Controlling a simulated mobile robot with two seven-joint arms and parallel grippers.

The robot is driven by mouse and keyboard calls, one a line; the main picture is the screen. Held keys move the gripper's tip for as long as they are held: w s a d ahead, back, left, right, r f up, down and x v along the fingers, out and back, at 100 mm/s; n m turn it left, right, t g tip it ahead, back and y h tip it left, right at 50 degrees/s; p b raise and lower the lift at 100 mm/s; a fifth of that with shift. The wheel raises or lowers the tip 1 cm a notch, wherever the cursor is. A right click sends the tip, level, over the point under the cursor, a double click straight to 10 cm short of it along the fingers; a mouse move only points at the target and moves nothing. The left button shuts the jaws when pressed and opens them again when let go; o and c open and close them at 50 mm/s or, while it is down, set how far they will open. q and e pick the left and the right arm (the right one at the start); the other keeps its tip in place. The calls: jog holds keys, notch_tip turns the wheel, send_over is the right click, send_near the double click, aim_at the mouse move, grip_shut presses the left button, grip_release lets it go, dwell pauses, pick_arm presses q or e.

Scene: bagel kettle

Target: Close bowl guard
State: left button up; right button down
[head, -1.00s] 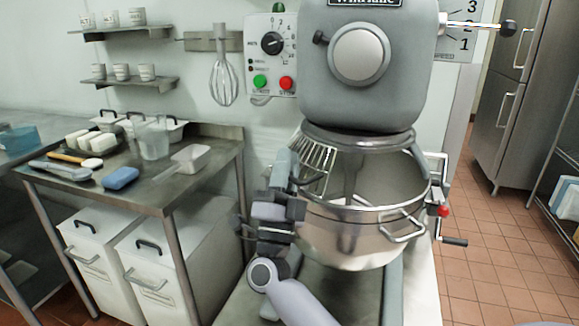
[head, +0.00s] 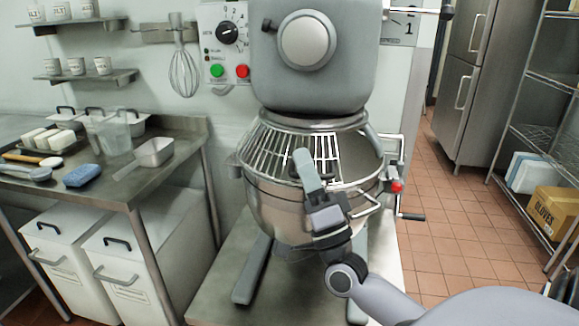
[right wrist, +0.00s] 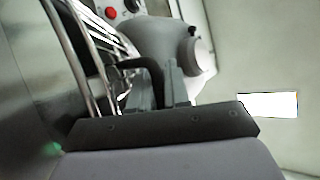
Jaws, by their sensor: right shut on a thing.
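The bowl guard (head: 285,145) is a silver wire cage below the mixer head. In the head view its bars span the left and front of the bowl's mouth, and the right side looks open. The steel bowl (head: 275,210) stands under it. In the right wrist view, guard bars (right wrist: 85,60) run along the left beside the gripper (right wrist: 165,85). My left gripper is not in view.
The grey mixer head (head: 318,60) hangs directly above the guard. A bowl handle (head: 366,212) and a red-knobbed crank (head: 397,187) stick out at the right. A steel table (head: 150,185) with utensils stands left.

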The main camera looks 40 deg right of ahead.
jog(key=shift+s+d+f+n+y, duration=0.1)
jog(key=shift+s+d+n+y, duration=0.1)
jog(key=shift+y, duration=0.3)
jog(key=shift+s+d+n+y, duration=0.1)
jog(key=shift+s+n+y, duration=0.1)
jog(key=shift+y, duration=0.3)
jog(key=c, duration=1.5)
grip_release()
jog(key=shift+o, duration=0.2)
jog(key=b+v, duration=0.2)
jog(key=v, duration=0.5)
